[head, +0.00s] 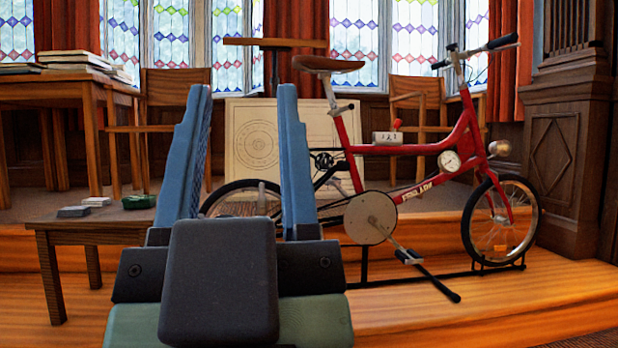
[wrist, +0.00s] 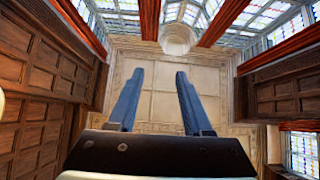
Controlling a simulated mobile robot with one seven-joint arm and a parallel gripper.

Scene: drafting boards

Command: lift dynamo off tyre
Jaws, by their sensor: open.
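A red bicycle (head: 435,150) stands on a black stand in the head view, right of my gripper. Its front tyre (head: 538,215) is in clear view; its rear tyre (head: 222,188) is partly hidden behind my gripper. I cannot pick out the dynamo for sure; a small dark round part (head: 324,160) sits near the rear wheel, below the saddle. My gripper (head: 243,92) is open and empty, its blue fingers pointing up, in front of the rear wheel and apart from the bicycle. The wrist view shows the open fingers (wrist: 158,72) against the ceiling, with no bicycle.
A low wooden bench (head: 90,232) at left carries small grey blocks and a green item (head: 139,202). A desk with books (head: 75,62), chairs and a drawing board (head: 250,140) stand behind. A pedal crank (head: 430,275) juts towards me. A lamp (wrist: 176,40) hangs from the ceiling.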

